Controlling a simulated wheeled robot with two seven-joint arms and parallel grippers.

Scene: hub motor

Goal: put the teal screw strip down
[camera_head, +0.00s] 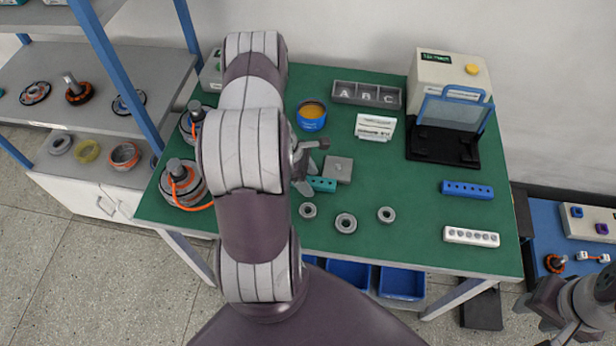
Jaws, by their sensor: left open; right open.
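The teal screw strip (322,184) lies on the green table, just right of my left gripper and in front of a grey square block (338,168). Its left end is partly hidden by my gripper. My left gripper (312,168) is open, low over the table at the strip's left end; I cannot tell whether a finger touches the strip. My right gripper (548,318) is open at the lower right, away from the table and far from the strip.
A blue strip (467,190) and a white strip (471,237) lie at the right of the green table (410,200). Several grey rings, one here (346,223), lie near the front.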

